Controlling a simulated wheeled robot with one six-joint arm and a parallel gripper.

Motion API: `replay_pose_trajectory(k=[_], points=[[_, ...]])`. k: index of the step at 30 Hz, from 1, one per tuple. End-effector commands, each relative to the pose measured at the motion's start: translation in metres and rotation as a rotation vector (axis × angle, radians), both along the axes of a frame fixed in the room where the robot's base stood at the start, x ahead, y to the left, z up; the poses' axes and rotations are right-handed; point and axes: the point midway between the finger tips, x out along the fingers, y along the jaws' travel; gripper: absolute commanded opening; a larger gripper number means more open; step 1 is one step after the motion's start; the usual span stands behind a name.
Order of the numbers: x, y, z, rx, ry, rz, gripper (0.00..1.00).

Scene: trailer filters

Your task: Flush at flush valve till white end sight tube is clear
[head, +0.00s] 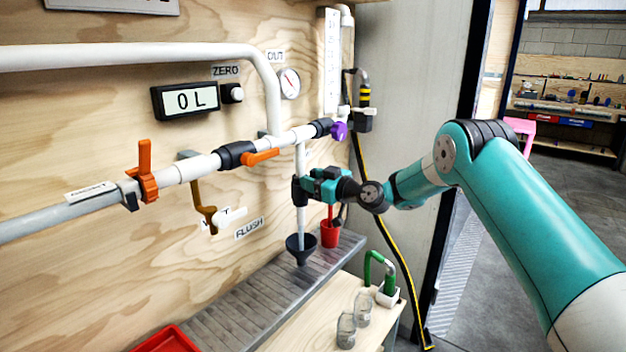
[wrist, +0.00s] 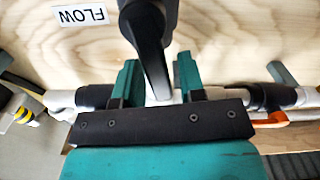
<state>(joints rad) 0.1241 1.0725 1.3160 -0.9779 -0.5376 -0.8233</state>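A white pipe run (head: 190,168) with orange handles crosses the plywood wall. A vertical white tube (head: 300,222) drops from it into a black funnel (head: 301,248). A FLUSH label (head: 249,228) is on the wall left of this tube. My gripper (head: 310,187) is at the tube, by a black fitting (head: 299,191). In the wrist view, my gripper's teal fingers (wrist: 160,85) stand apart on both sides of a black handle (wrist: 150,50), with a gap on the right. A FLOW label (wrist: 82,16) is near. I cannot identify the sight tube's white end or its clarity.
A display (head: 187,100) reads 0 L, beside a ZERO knob (head: 232,93). A gauge (head: 289,83) and purple knob (head: 339,131) are to the right.

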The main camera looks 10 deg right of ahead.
Motion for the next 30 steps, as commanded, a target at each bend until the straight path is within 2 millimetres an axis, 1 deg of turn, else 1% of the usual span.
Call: replay_pose_trajectory(k=[1, 4, 5, 17, 23, 30], points=[[0.000, 0.000, 0.000, 0.000, 0.000, 0.000, 0.25], [0.000, 0.000, 0.000, 0.000, 0.000, 0.000, 0.02], [0.000, 0.000, 0.000, 0.000, 0.000, 0.000, 0.00], [-0.001, 0.002, -0.005, -0.036, -0.030, 0.001, 0.00], [-0.004, 0.007, -0.011, -0.127, -0.104, 0.002, 0.00], [-0.010, 0.015, -0.020, -0.294, -0.238, 0.002, 0.00]])
